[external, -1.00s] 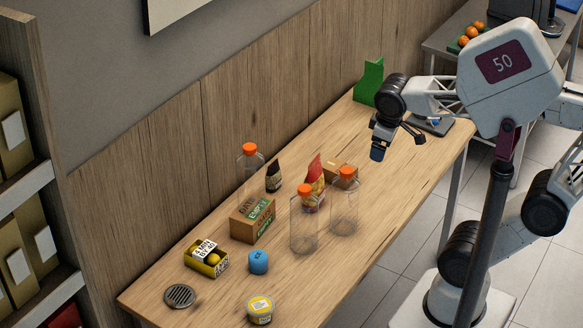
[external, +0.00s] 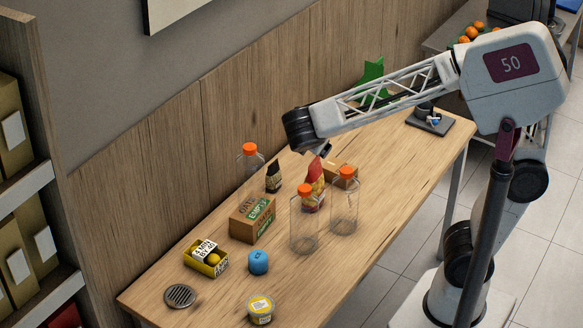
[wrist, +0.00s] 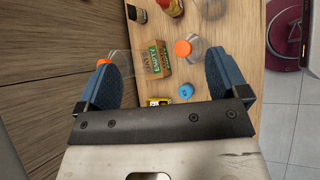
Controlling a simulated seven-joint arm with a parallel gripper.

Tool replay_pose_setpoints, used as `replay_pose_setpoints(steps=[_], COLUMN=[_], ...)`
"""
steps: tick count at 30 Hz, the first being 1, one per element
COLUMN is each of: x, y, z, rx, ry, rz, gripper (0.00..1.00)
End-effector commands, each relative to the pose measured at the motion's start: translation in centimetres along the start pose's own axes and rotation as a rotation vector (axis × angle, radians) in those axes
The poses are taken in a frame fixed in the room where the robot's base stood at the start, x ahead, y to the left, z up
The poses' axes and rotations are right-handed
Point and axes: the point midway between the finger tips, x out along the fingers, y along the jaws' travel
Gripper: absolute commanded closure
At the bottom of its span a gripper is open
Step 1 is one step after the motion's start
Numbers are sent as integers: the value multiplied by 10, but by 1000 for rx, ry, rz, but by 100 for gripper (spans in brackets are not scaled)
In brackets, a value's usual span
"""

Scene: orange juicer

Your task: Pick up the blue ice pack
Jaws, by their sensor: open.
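The blue ice pack (external: 258,262) is a small rounded blue block standing on the wooden table, near its front edge. In the wrist view the ice pack (wrist: 186,91) shows between the two blue fingers, nearer the right one and well beyond them. My gripper (wrist: 163,66) is open and empty. In the external view my gripper (external: 326,150) hangs high over the middle of the table, right of and farther back than the ice pack. It is partly hidden by my wrist there.
A cardboard box (external: 252,219), a yellow-black box (external: 206,258) and a yellow-lidded tub (external: 260,309) surround the ice pack. Clear bottles with orange caps (external: 304,232) stand to its right. A round grille (external: 180,296) lies left.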

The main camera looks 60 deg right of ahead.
Motion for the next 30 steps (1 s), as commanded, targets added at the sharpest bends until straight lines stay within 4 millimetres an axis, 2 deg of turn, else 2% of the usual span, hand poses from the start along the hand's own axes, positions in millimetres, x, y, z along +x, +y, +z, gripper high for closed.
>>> replay_pose_setpoints(steps=[1, 9, 18, 28, 30], x=[-5, -36, -59, -78, -66], y=[8, 44, 61, 71, 65], z=[-13, -70, -109, -140, -148], rx=[-64, -367, -537, -655, -657], ry=[-24, -163, -255, -329, -330], rz=[30, 183, 274, 342, 339], gripper=[7, 7, 7, 7, 7])
